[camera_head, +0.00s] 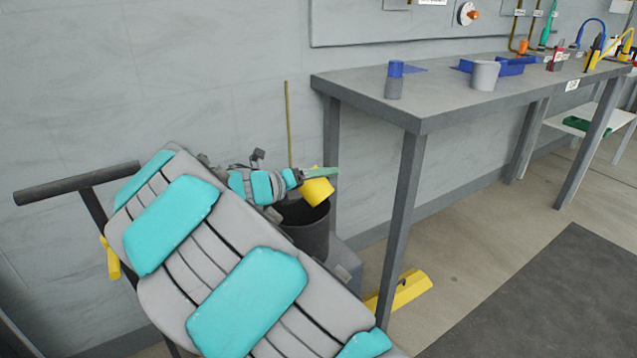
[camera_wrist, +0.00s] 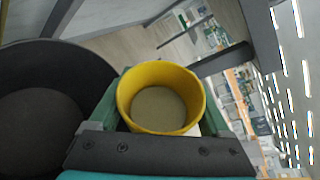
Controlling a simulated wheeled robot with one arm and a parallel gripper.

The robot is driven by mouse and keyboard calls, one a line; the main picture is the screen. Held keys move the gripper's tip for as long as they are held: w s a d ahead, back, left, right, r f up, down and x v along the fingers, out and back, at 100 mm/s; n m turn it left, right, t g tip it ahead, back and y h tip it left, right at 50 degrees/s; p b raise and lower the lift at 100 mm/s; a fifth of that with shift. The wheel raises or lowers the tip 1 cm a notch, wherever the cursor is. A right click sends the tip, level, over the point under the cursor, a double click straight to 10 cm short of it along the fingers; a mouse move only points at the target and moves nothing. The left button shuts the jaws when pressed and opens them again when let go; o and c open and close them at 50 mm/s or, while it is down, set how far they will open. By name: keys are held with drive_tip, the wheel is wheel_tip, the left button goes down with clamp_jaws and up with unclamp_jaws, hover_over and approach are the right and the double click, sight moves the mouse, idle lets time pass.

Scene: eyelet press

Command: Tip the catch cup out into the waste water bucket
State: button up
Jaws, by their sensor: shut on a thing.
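The catch cup is yellow (camera_head: 317,188) and tilted over the dark bucket in the head view. In the wrist view the cup (camera_wrist: 160,72) shows its open mouth, with a flat grey-brown inside; I cannot tell whether that is liquid or the bare bottom. My gripper (camera_head: 312,174) is shut on the cup, with a green finger on each side of it. The waste water bucket (camera_head: 306,236) is dark grey and stands below the cup near the wall. It also shows in the wrist view (camera_wrist: 92,72), at the left, with its inside dark. My arm hides part of its rim.
A grey workbench (camera_head: 450,88) stands right of the bucket, its leg close by. A blue-topped grey container (camera_head: 394,82), a light grey cup (camera_head: 485,76) and blue trays lie on it. A thin pole (camera_head: 288,125) rises behind the bucket. A yellow object (camera_head: 403,290) lies on the floor.

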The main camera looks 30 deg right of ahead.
drive_tip(key=n, duration=0.1)
drive_tip(key=r+n+h, duration=0.1)
drive_tip(key=n, duration=0.1)
drive_tip(key=shift+w+a+r+g, duration=0.15)
drive_tip(key=shift+w+r+g, duration=0.1)
drive_tip(key=shift+w+g, duration=0.05)
drive_tip(key=n, duration=0.1)
drive_tip(key=r+n+h, duration=0.1)
drive_tip(key=w+n+h, duration=0.1)
drive_tip(key=n, duration=0.1)
drive_tip(key=shift+a+r, duration=0.3)
idle(2.5)
